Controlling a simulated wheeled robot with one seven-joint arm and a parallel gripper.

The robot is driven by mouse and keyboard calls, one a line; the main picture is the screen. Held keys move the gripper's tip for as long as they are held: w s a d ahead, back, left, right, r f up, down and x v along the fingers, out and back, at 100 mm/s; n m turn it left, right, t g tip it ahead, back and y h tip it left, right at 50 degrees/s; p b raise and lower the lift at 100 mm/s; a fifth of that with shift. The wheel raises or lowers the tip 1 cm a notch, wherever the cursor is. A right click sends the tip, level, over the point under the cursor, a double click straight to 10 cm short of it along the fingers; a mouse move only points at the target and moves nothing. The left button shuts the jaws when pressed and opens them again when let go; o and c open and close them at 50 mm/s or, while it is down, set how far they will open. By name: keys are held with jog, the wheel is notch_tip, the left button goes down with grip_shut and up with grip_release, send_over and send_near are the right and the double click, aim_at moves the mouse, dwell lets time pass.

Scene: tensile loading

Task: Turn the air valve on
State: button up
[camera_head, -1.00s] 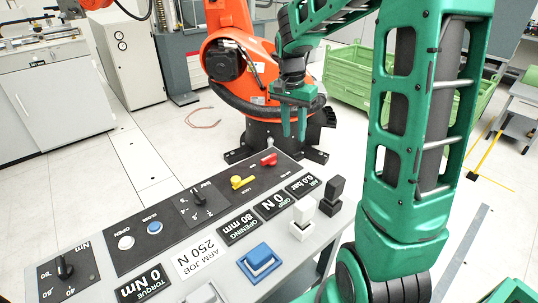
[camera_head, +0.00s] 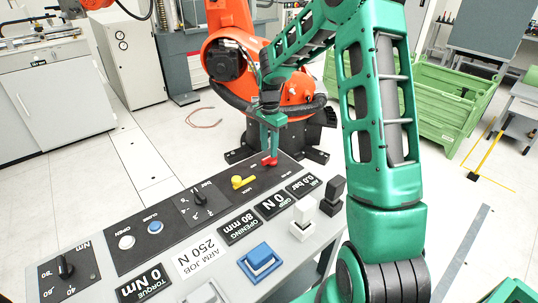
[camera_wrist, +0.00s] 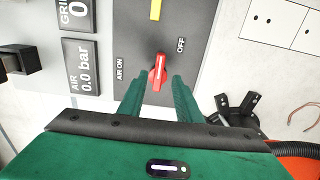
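The air valve is a small red handle (camera_head: 270,160) at the far right end of the dark control panel (camera_head: 214,190). In the wrist view the red handle (camera_wrist: 158,72) stands between the labels AIR ON, on its left, and OFF, at its upper right. Its white line is close to upright in that view. My gripper (camera_head: 270,152) points down at the handle. In the wrist view my gripper's two green fingers (camera_wrist: 158,88) are apart, one on each side of the handle, with gaps visible. The AIR display (camera_wrist: 83,66) reads 0.0 bar.
A yellow lever (camera_head: 242,182) sits beside the valve on the panel. An orange robot arm (camera_head: 228,60) stands behind the panel.

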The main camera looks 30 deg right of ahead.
aim_at(269, 156)
jog(key=shift+f, duration=1.7)
grip_shut()
jog(key=shift+d, duration=0.1)
